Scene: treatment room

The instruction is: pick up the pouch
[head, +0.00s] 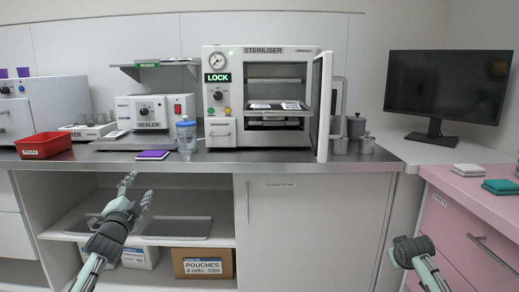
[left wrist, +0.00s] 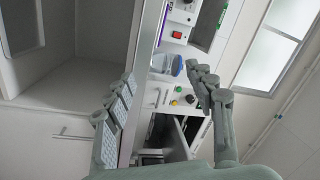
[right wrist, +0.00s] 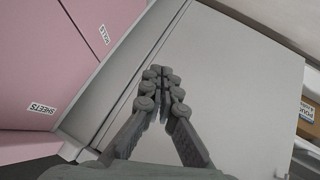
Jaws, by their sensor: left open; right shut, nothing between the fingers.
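Two flat whitish packets, which look like pouches, lie on the steriliser's inner tray: one on the left (head: 260,106), one on the right (head: 291,105). A flat purple item (head: 153,155) lies on the counter in front of the sealer. I cannot tell for certain which is the pouch. My left gripper (head: 138,188) is open and empty, in front of and below the counter edge, apart from these things; its spread fingers also show in the left wrist view (left wrist: 160,78). My right gripper (right wrist: 160,74) is shut and empty, low at the right before the cabinet.
The steriliser (head: 222,128) stands with its door (head: 323,105) swung open to the right. A blue-lidded jar (head: 186,138), the sealer (head: 150,112) and a red tray (head: 43,145) share the counter. A pink cabinet (head: 465,225) stands right. A pouches box (head: 203,263) sits below.

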